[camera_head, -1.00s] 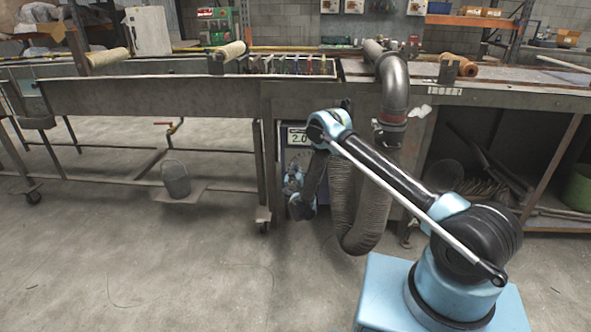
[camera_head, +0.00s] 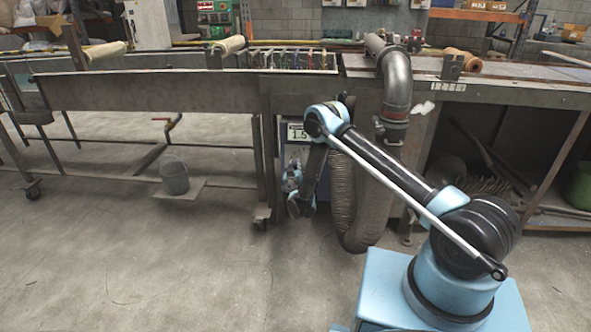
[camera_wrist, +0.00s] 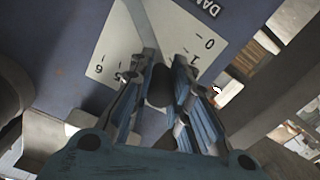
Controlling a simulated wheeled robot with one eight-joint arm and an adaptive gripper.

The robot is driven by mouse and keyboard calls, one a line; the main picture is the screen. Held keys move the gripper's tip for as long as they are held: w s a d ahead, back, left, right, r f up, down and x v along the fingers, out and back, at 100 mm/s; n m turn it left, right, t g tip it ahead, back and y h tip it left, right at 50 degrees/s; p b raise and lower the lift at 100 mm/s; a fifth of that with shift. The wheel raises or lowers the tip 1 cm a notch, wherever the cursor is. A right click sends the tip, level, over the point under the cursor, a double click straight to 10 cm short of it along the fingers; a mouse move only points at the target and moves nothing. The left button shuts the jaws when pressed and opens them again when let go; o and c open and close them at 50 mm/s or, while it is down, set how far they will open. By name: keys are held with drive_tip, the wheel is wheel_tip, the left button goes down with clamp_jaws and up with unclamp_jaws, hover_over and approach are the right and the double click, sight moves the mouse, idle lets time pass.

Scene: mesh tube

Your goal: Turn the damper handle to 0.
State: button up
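The damper dial plate (camera_wrist: 115,62) is a pale plate on a blue-grey panel in the wrist view. It shows upside down, with a 0 and a 1 at its upper right and another numeral at its lower left. The damper handle (camera_wrist: 160,86) has a dark rounded grip between my fingers and a grey bar running up across the plate. My gripper (camera_wrist: 157,72) has a finger on each side of the grip, with little or no gap. In the head view my gripper (camera_head: 294,188) is low before the cabinet; the handle is hidden there. The display (camera_head: 299,133) above reads 1.5.
A ribbed hose (camera_head: 345,195) hangs just right of my gripper, below a metal duct (camera_head: 397,85). The bench (camera_head: 165,92) stands above and left, with a caster-wheeled leg close by. A bucket (camera_head: 174,175) stands on a low board at left. The front floor is clear.

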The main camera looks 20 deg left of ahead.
drive_tip(key=shift+o, duration=0.4)
drive_tip(key=r, duration=0.6)
drive_tip(key=s+r, duration=0.1)
drive_tip(key=r, duration=0.3)
drive_tip(key=shift+a+r, duration=0.1)
drive_tip(key=shift+a, duration=0.3)
drive_tip(key=shift+w+d+f, duration=0.2)
drive_tip(key=shift+w+f, duration=0.3)
drive_tip(key=shift+w, duration=0.15)
drive_tip(key=shift+s+d+r, duration=0.1)
drive_tip(key=shift+s+r, duration=0.05)
drive_tip(key=shift+r, duration=0.1)
drive_tip(key=shift+c, duration=0.2)
